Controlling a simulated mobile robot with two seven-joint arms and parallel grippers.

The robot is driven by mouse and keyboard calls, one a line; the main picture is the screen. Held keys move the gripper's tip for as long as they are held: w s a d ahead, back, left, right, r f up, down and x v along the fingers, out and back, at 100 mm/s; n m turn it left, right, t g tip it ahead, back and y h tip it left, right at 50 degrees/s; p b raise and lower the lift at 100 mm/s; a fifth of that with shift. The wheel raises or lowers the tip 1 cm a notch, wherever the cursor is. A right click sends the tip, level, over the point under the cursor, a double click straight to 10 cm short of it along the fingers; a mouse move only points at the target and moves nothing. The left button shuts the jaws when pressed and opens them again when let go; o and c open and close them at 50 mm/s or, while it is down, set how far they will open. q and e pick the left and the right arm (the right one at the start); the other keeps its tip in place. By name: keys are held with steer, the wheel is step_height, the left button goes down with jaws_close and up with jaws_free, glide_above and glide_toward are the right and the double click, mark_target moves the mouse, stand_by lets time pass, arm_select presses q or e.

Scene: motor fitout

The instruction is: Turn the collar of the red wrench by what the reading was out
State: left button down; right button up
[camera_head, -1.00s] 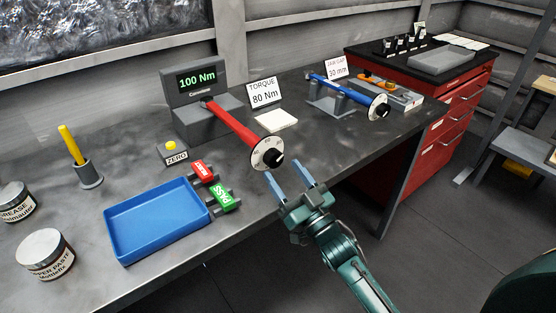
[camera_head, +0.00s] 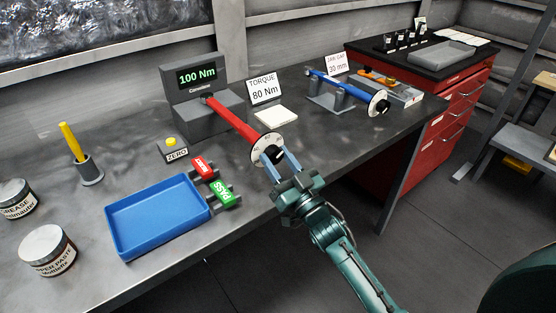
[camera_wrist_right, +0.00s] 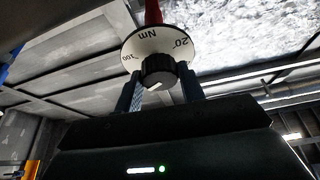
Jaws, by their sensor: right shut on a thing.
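The red wrench (camera_head: 232,121) sits with its far end in the grey tester (camera_head: 200,105), whose green display reads 100 Nm. A card (camera_head: 264,88) behind it reads TORQUE 80 Nm. The white dial (camera_head: 262,142) is at the wrench's near end, with a black collar knob in its centre. My right gripper (camera_head: 278,160) is shut on the black collar (camera_wrist_right: 158,71); in the right wrist view its fingers stand either side of it. The dial (camera_wrist_right: 143,45) shows Nm, 20 and a partly legible 100 there. My left gripper is not in view.
A blue tray (camera_head: 155,215), red and green stamps (camera_head: 223,193), a ZERO button box (camera_head: 173,150) and a yellow stick in a holder (camera_head: 88,168) lie left of the wrench. The blue wrench (camera_head: 345,91) rests on a stand to the right. A white pad (camera_head: 275,116) lies between.

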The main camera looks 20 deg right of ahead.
steer(key=shift+c, duration=1.3)
steer(key=shift+n+y, duration=0.4)
steer(key=shift+n, duration=0.2)
steer(key=n+g+y, duration=0.1)
steer(key=n, duration=0.2)
steer(key=n+g+y, duration=0.1)
steer(key=n+y, duration=0.1)
steer(key=n, duration=0.1)
steer(key=shift+d+n, duration=0.15)
steer(key=shift+n, duration=0.25)
steer(key=n+g+y, duration=0.1)
steer(key=n, duration=0.3)
steer(key=n+g+y, duration=0.1)
steer(key=n+g, duration=0.1)
steer(key=n, duration=0.2)
steer(key=shift+w+r+p, duration=0.1)
steer(key=shift+p, duration=0.25)
steer(key=shift+n+g, duration=0.3)
steer(key=o, duration=1)
